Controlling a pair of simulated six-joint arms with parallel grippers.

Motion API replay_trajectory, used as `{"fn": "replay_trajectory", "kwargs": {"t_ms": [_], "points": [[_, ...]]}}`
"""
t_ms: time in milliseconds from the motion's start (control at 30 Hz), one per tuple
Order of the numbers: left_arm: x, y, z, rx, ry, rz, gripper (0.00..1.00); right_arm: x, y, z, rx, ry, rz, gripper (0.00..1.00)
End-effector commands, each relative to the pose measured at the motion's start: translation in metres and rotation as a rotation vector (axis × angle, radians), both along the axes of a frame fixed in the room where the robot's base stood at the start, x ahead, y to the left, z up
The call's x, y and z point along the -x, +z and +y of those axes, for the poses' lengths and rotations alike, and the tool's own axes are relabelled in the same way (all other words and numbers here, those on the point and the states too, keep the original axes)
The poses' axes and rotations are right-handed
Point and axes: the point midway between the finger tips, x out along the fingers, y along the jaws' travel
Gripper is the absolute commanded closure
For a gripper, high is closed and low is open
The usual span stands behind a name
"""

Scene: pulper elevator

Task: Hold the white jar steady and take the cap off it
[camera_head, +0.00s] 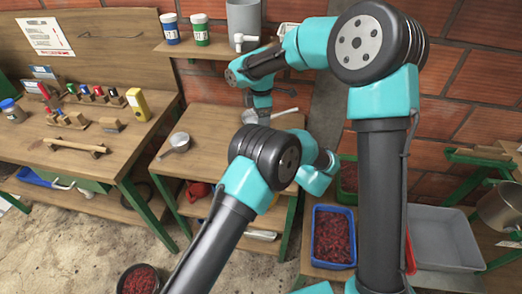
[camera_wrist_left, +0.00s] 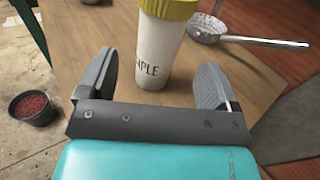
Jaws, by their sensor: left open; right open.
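The white jar (camera_wrist_left: 160,50) stands upright on the wooden table in the left wrist view, with dark lettering on its side and a yellow cap (camera_wrist_left: 168,8) cut off by the top edge. My left gripper (camera_wrist_left: 152,70) is open, with one finger on each side of the jar. Gaps show beside the jar, so it is not gripped. In the head view the jar is not visible, and my left arm hides part of the table. My right gripper (camera_head: 262,112) is open over the back of the table, its fingers small and partly hidden.
The workbench (camera_head: 135,135) at left holds tools. A blue crate (camera_head: 333,238) of red berries and a grey bin (camera_head: 443,238) stand at right.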

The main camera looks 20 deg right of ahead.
Motion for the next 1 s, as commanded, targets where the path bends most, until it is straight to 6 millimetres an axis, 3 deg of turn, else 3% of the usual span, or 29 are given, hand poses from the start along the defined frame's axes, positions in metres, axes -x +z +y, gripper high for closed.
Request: {"fn": "replay_trajectory", "kwargs": {"t_ms": [433, 867, 1000], "points": [[-0.056, 0.0, 0.032, 0.0, 0.0, 0.0, 0.16, 0.0, 0.0, 0.0, 0.0, 0.0, 0.0, 0.17], [-0.065, 0.0, 0.037, -0.001, -0.001, 0.0, 0.16, 0.0, 0.0, 0.0, 0.0, 0.0, 0.0, 0.17], [-0.065, 0.0, 0.037, -0.001, -0.001, 0.0, 0.27, 0.0, 0.0, 0.0, 0.0, 0.0, 0.0, 0.17]]}}
